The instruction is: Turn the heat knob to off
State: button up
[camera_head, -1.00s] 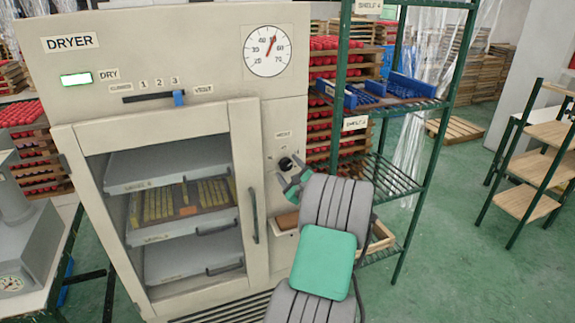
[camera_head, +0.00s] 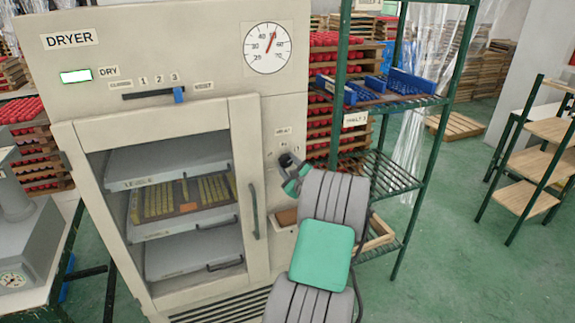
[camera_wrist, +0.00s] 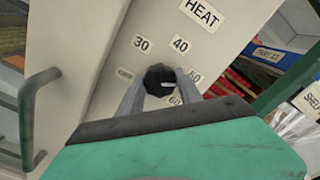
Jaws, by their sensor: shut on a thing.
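The heat knob (camera_wrist: 159,79) is a dark round knob on the cream front of the dryer (camera_head: 110,70), under the HEAT label (camera_wrist: 201,14). Marks 30, 40, 50 and 60 and a faint OFF mark at the left surround it in the wrist view. Its light pointer line lies toward the right, near the 50 and 60 marks. My gripper (camera_wrist: 160,88) is shut on the knob, with one grey finger on each side. In the head view my gripper (camera_head: 290,168) is at the knob, which it partly hides.
A dial gauge (camera_head: 267,48) sits above the knob. The door handle (camera_head: 254,212) is to the left of my gripper. A green shelf rack (camera_head: 345,60) with blue trays stands close on the right. Open floor lies farther right.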

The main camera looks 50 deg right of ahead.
jog(key=shift+c, duration=1)
jog(key=shift+b, duration=0.35)
